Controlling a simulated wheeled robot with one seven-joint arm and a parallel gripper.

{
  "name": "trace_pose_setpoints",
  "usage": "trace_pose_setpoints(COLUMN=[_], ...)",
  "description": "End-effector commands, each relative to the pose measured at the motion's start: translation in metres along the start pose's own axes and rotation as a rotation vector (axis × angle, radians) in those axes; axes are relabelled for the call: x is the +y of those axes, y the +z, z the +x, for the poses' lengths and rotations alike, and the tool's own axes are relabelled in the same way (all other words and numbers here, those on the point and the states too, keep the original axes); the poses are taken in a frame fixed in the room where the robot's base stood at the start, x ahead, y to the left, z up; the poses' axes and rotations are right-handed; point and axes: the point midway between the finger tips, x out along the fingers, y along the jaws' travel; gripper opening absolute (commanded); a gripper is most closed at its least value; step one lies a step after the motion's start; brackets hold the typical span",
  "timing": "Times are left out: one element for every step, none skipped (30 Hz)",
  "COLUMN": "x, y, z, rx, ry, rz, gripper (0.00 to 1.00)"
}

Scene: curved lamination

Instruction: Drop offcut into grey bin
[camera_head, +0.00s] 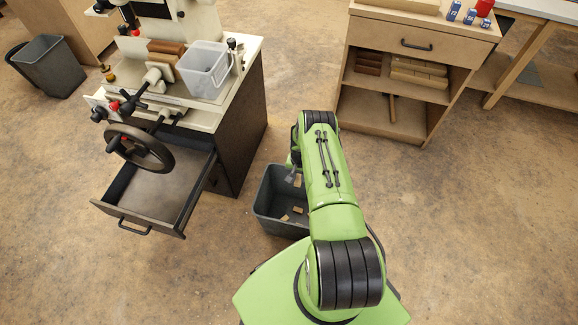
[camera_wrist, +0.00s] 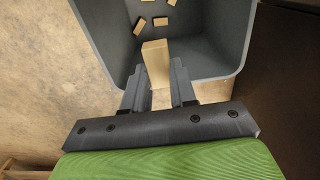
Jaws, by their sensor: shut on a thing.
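The grey bin (camera_head: 266,207) stands on the floor beside the machine cabinet, with several small wood pieces inside. In the wrist view the bin (camera_wrist: 205,58) opens below and ahead of my gripper (camera_wrist: 160,88). My gripper is shut on the offcut (camera_wrist: 156,62), a pale wooden block that sticks out between the fingers. The offcut's far end shows over the bin's opening. In the head view my gripper (camera_head: 292,172) is over the bin and partly hidden by my arm; the offcut is hard to make out there.
A machine cabinet (camera_head: 238,140) with an open drawer (camera_head: 160,196) stands left of the bin. A second dark grey bin (camera_head: 50,68) is at the far left. A wooden shelf unit (camera_head: 415,60) stands at the back right. The floor at right is clear.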

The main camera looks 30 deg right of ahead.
Motion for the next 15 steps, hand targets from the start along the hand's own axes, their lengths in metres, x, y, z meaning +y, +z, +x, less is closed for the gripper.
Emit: trace_pose_setpoints(x=[0.001, 0.001, 0.001, 0.001, 0.001, 0.001, 0.001, 0.0, 0.0, 0.0, 0.0, 0.0, 0.0, 0.0, 0.0], y=[0.0, 0.0, 0.0, 0.0, 0.001, 0.001, 0.001, 0.0, 0.0, 0.0, 0.001, 0.001, 0.0, 0.0, 0.0], z=[0.003, 0.005, 0.008, 0.011, 0.015, 0.021, 0.025, 0.03, 0.036, 0.041, 0.046, 0.052, 0.055, 0.058, 0.06], rx=[0.001, 0.001, 0.0, 0.0, -0.001, -0.001, -0.001, 0.0, 0.0, 0.0, -0.001, -0.001, 0.0, 0.0, 0.0], ry=[0.0, 0.0, 0.0, 0.0, 0.0, 0.001, 0.001, 0.0, 0.0, 0.0, 0.001, 0.001, 0.0, 0.0, 0.0], rz=[0.002, 0.003, 0.002, 0.002, 0.002, 0.001, 0.001, 0.001, 0.001, 0.001, 0.001, 0.0, 0.0, 0.0, 0.0], gripper=[0.0, 0.0, 0.0, 0.0, 0.0, 0.0, 0.0, 0.0, 0.0, 0.0, 0.0, 0.0, 0.0, 0.0, 0.0])
